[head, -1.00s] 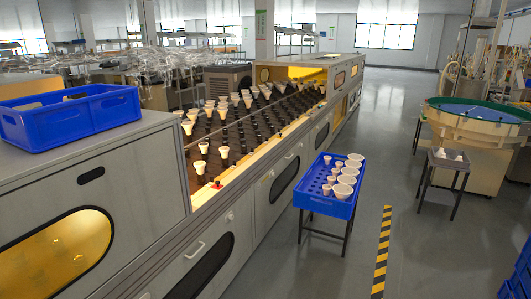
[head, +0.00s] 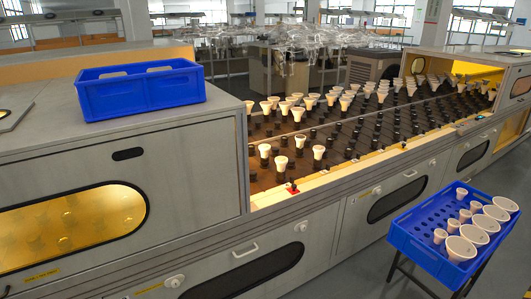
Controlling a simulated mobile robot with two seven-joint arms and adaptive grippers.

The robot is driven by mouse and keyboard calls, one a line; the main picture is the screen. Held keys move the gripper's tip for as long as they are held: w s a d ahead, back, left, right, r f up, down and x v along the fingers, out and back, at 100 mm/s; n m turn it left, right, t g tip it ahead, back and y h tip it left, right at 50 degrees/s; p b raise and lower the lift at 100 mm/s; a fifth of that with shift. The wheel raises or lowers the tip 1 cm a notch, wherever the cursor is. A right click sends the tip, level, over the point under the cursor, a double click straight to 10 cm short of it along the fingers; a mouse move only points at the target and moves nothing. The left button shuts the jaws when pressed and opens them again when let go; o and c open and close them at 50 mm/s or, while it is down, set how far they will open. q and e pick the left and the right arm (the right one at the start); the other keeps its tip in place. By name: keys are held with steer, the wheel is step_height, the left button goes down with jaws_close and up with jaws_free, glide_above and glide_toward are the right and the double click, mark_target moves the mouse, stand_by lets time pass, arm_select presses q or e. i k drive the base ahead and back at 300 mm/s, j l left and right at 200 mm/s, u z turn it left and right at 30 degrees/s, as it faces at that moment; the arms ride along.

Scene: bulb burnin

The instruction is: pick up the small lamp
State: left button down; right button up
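Small white lamps stand in a blue tray (head: 411,244) on a dark-legged stand at the lower right. One small lamp (head: 440,236) is at the tray's near left, and others (head: 464,215) run in a row behind it. Larger, wide-topped lamps (head: 461,248) stand in a row along the tray's right side. More white lamps (head: 318,152) stand in black sockets on the burn-in machine's dark bed. Which small lamp the task means cannot be told. Neither of my grippers is in view.
The grey machine (head: 200,165) fills the left and middle. A blue crate (head: 140,93) with pale items inside sits on its top. A red button (head: 292,187) is on its front edge. Some grey floor shows around the tray stand.

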mark_target(300, 138)
steer(key=u, duration=0.35)
steer(key=i+l+u, duration=0.35)
steer(key=l, duration=0.3)
steer(key=i+l+u, duration=0.2)
steer(key=l, duration=0.15)
steer(key=i+l+u, duration=0.2)
steer(key=l, duration=0.15)
steer(key=l+u, duration=0.2)
steer(key=l, duration=0.15)
steer(key=l+u, duration=0.15)
steer(key=l, duration=0.25)
steer(key=i, duration=0.05)
